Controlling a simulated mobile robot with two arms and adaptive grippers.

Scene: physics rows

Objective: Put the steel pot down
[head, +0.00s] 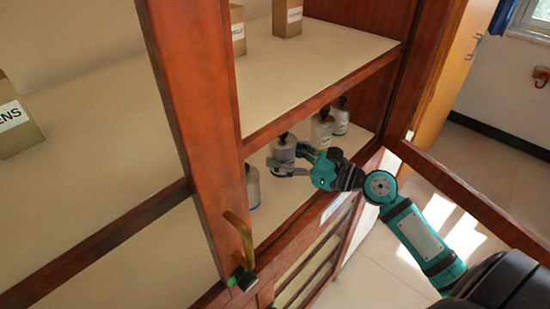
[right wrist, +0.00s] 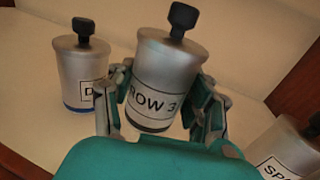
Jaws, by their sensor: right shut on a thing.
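The steel pot (head: 284,152) has a black knob on its lid and stands in the lower shelf bay of the wooden cabinet. In the right wrist view the pot (right wrist: 165,75) carries a label reading "ROW 3" and looks slightly tilted. My right gripper (head: 290,163) reaches in from the right, its two fingers shut around the sides of the pot. The underside of the pot is hidden, so I cannot tell whether it touches the lower shelf (head: 285,200). My left gripper is not in view.
Similar pots stand on the same shelf: one nearer at the left (head: 252,188) and two farther back (head: 321,131) (head: 341,116). An upper shelf board (head: 320,55) with small boxes hangs above. A wooden post (head: 190,90) and the front edge frame the bay.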

